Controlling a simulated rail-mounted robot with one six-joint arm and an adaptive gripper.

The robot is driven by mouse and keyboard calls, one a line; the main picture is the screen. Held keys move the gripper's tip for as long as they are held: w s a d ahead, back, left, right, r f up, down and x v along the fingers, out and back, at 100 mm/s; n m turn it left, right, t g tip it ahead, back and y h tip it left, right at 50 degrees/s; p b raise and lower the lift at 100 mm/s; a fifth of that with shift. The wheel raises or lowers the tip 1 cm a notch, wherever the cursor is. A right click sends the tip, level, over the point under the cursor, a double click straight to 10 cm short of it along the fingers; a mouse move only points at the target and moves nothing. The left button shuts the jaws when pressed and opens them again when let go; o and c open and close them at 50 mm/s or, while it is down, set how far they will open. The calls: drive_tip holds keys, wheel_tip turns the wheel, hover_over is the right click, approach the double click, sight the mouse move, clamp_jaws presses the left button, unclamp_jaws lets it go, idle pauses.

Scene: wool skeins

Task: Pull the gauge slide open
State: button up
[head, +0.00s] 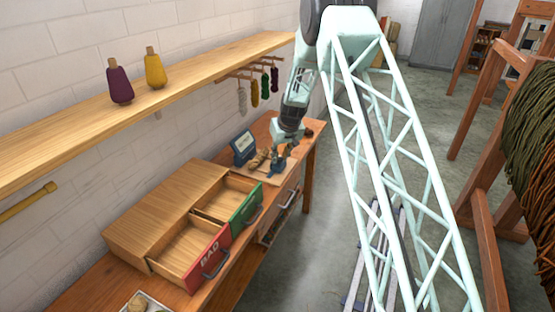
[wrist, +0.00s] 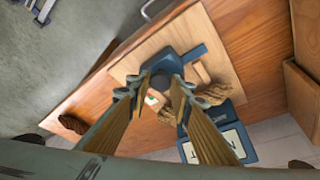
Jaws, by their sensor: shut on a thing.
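The gauge (wrist: 166,66) is a dark blue-grey device on a pale wooden board, with a short blue bar reaching to one side, seen in the wrist view. My gripper (wrist: 160,88) has its two fingers on either side of the gauge's blue block, which I take to be the slide, and is shut on it. In the head view my gripper (head: 281,160) is low over the board (head: 272,174) at the far end of the bench. The fingers hide part of the gauge, and how far the slide stands open cannot be told.
A brown twisted skein (wrist: 208,97) lies beside the gauge. A blue-framed display (head: 243,147) stands behind the board. Nearer on the bench, a wooden drawer unit (head: 165,205) has its red "BAD" drawer (head: 209,258) and green drawer (head: 246,209) pulled out. A shelf (head: 190,67) runs above.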

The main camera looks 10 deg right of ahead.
drive_tip(key=shift+s+d+f, duration=0.1)
drive_tip(key=shift+s+f, duration=0.05)
drive_tip(key=shift+s, duration=0.05)
drive_tip(key=o, duration=1.2)
drive_tip(key=shift+d, duration=0.2)
drive_tip(key=shift+c, duration=0.2)
drive_tip(key=shift+a, duration=0.1)
drive_tip(key=shift+r, duration=0.25)
drive_tip(key=shift+s+r, duration=0.2)
drive_tip(key=shift+r, duration=0.45)
drive_tip(key=v, duration=1)
drive_tip(key=shift+r, duration=0.15)
drive_tip(key=shift+s+r, duration=0.1)
drive_tip(key=shift+s, duration=0.05)
